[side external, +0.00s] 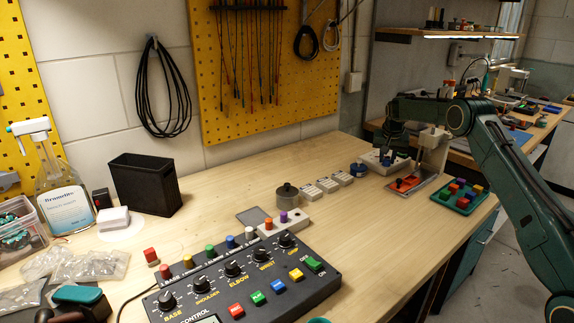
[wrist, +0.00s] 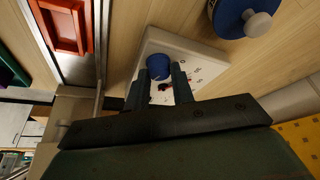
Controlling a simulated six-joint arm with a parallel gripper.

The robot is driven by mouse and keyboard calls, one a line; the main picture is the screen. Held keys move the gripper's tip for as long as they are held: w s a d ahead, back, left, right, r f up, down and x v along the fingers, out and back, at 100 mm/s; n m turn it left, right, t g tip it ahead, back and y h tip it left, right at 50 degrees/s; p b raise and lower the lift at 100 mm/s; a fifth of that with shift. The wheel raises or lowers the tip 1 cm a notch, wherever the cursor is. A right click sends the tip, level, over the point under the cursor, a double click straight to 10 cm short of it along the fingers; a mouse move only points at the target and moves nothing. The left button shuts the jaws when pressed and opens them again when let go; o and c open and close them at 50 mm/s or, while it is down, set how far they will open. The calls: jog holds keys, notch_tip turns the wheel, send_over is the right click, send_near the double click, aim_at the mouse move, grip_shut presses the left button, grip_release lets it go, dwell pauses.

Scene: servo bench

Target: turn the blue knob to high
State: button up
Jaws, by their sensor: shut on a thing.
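The blue knob (wrist: 160,68) stands on a white panel (wrist: 205,66) with small dark marks. The marks are too small to read, so I cannot tell its setting. My gripper (wrist: 162,84) is shut on the knob, with one dark finger on each side of it. In the side external view my gripper (side external: 396,148) points down over the white panel (side external: 371,158) at the far right part of the bench. There the fingers largely hide the knob.
A round blue thing with a pale top (wrist: 245,18) stands close beside the panel. An orange tray (side external: 404,185) lies on the other side, near a pale post. A green tray (side external: 445,195) holds coloured blocks. A control box (side external: 250,283) fills the front; bare wood (side external: 378,225) lies between.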

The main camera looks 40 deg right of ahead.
jog(key=shift+w+m+g, duration=0.1)
jog(key=shift+m+g, duration=0.6)
jog(key=shift+m, duration=1.2)
jog(key=o, duration=1)
jog(key=v, duration=0.7)
jog(key=shift+a+r+h, duration=0.2)
jog(key=shift+a+h, duration=0.1)
jog(key=shift+r, duration=0.1)
